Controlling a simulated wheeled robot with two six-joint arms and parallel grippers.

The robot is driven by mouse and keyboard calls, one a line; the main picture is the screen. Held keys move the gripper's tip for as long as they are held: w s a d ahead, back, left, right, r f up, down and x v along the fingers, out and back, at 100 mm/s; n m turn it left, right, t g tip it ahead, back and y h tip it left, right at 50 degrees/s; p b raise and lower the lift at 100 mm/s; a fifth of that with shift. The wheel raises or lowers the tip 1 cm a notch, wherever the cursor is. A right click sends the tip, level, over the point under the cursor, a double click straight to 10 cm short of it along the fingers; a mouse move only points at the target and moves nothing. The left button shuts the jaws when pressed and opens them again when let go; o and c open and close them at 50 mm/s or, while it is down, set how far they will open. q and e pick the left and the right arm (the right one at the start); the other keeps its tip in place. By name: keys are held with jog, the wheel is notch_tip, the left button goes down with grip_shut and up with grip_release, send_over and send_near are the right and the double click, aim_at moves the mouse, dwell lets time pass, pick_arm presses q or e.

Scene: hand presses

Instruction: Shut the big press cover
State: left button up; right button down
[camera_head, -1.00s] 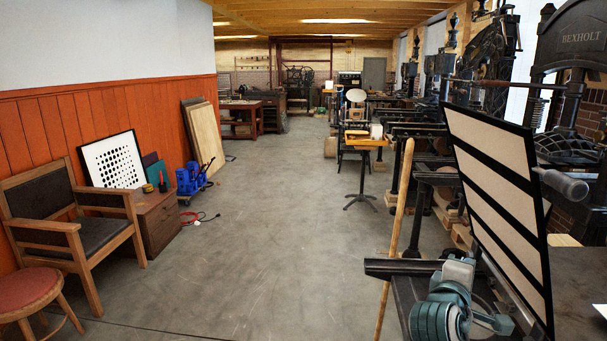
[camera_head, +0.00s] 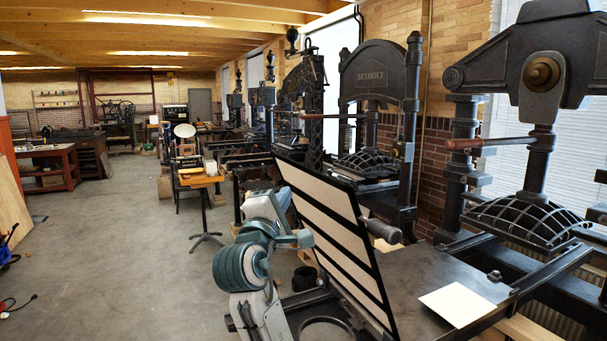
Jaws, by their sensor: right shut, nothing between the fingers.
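The big press cover (camera_head: 345,250) is a black-framed panel with cream strips. It stands raised and tilted at the left end of the flat dark press bed (camera_head: 425,268). A grey cylindrical handle (camera_head: 384,231) sticks out at its right side. My right gripper (camera_head: 279,199) is at the left side of the cover, close to its outer face. It is shut and empty. The fingertips are hard to make out, and I cannot tell whether they touch the panel. My left gripper is out of view.
A white sheet (camera_head: 457,304) lies on the bed. The big press's domed ribbed platen (camera_head: 530,222) and red-handled bar (camera_head: 490,143) stand at the right. Another press (camera_head: 378,85) stands behind. A small yellow-topped stand (camera_head: 201,180) is farther back.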

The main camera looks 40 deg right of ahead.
aim_at(311, 171)
jog(key=shift+w+d+r+p, duration=0.1)
jog(key=shift+d+r+p, duration=0.4)
jog(key=shift+d, duration=0.65)
jog(key=shift+w+d+r+p, duration=0.1)
jog(key=shift+d+r+p, duration=0.25)
jog(key=shift+d+p, duration=0.55)
jog(key=shift+d+r+p, duration=0.3)
jog(key=shift+d+r, duration=0.15)
jog(key=shift+d, duration=0.9)
jog(key=shift+d, duration=0.15)
